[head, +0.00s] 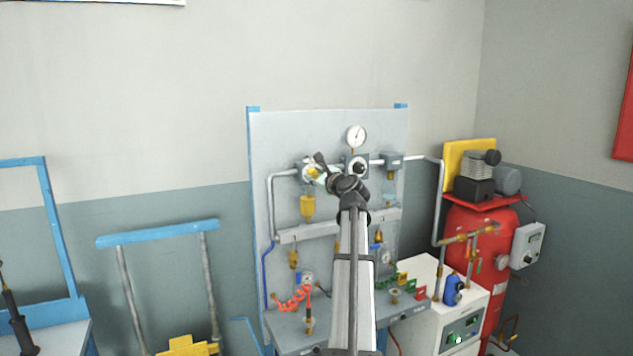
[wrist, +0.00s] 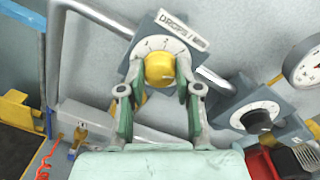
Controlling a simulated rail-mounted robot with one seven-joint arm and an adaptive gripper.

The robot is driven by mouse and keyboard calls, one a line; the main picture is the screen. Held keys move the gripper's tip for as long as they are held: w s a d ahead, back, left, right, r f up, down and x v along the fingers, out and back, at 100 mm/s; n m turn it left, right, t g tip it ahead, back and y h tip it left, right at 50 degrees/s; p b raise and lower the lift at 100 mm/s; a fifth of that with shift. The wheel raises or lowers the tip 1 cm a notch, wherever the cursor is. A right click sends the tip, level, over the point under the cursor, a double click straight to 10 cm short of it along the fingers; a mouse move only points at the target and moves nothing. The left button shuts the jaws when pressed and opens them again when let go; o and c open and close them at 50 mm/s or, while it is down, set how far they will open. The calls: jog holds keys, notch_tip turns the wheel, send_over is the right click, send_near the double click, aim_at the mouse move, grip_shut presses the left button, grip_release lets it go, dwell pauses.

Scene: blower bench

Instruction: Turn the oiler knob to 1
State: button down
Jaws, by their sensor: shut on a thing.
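The oiler knob (wrist: 159,69) is a round yellow knob on a grey block with a white dial (wrist: 148,48). A plate above it reads "DROPS / MIN". My gripper (wrist: 160,88) has one finger on each side of the knob and is shut on it. The dial's marks show above the knob, but its digits are too small to read surely, and the fingers and knob hide its lower part. I cannot tell where the knob points. In the head view the yellow knob (head: 313,173) shows at the upper left of the panel, at my gripper's tip.
A second dial with a black knob (wrist: 258,121) is to the right, near a pressure gauge (wrist: 307,66). A pipe (wrist: 62,60) runs to the left of the oiler. In the head view, a yellow bowl (head: 307,207) hangs below it and a red compressor tank (head: 474,240) stands right.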

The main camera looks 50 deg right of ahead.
jog(key=n+b, duration=0.4)
jog(key=n, duration=0.2)
jog(key=shift+f, duration=0.15)
jog(key=n+b, duration=0.5)
jog(key=shift+w, duration=0.1)
jog(key=n+b, duration=0.2)
jog(key=n, duration=0.1)
jog(key=n+h+b, duration=0.1)
jog(key=n+b, duration=0.2)
jog(key=shift+f+g, duration=0.15)
jog(key=shift+g, duration=0.15)
jog(key=n+b, duration=0.5)
jog(key=shift+n, duration=0.3)
jog(key=c, duration=0.8)
grip_release()
